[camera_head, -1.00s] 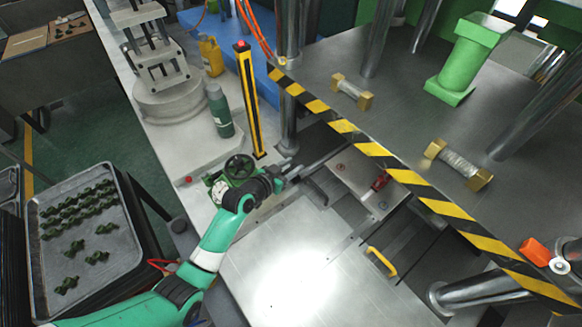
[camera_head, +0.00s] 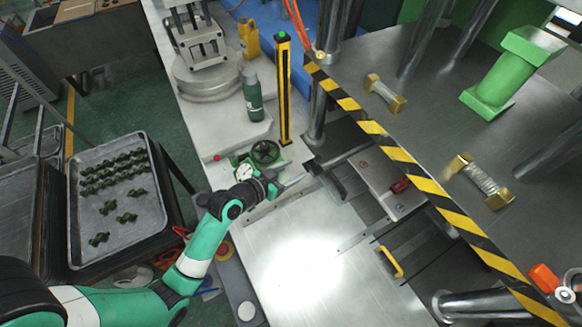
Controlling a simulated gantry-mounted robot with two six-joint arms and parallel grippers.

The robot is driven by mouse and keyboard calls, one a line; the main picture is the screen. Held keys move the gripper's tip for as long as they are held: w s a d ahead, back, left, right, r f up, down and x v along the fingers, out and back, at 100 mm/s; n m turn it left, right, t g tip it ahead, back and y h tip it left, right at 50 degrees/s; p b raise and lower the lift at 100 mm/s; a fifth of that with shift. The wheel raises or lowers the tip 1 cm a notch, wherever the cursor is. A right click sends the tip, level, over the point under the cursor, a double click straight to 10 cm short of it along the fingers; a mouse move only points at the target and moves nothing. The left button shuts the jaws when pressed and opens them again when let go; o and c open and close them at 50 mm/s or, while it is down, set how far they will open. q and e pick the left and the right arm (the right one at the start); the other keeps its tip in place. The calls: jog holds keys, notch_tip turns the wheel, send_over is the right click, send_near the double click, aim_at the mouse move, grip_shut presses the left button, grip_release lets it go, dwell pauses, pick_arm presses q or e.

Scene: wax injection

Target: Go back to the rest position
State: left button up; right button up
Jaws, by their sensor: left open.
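My left arm is teal and white and comes in from the lower left of the head view. Its left gripper (camera_head: 297,183) is open, and I see nothing held in it. My right gripper is not in view.
A metal tray (camera_head: 75,225) with several green wax pieces stands at the left. A yellow post (camera_head: 284,95) with a green lamp and a green bottle (camera_head: 252,98) stand behind the gripper. A black-and-yellow striped bar (camera_head: 400,153) crosses the press front. The table's middle is clear.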

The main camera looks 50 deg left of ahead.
pick_arm(q)
jog(key=shift+s+r, duration=0.1)
jog(key=shift+s, duration=0.2)
jog(key=shift+d, duration=0.1)
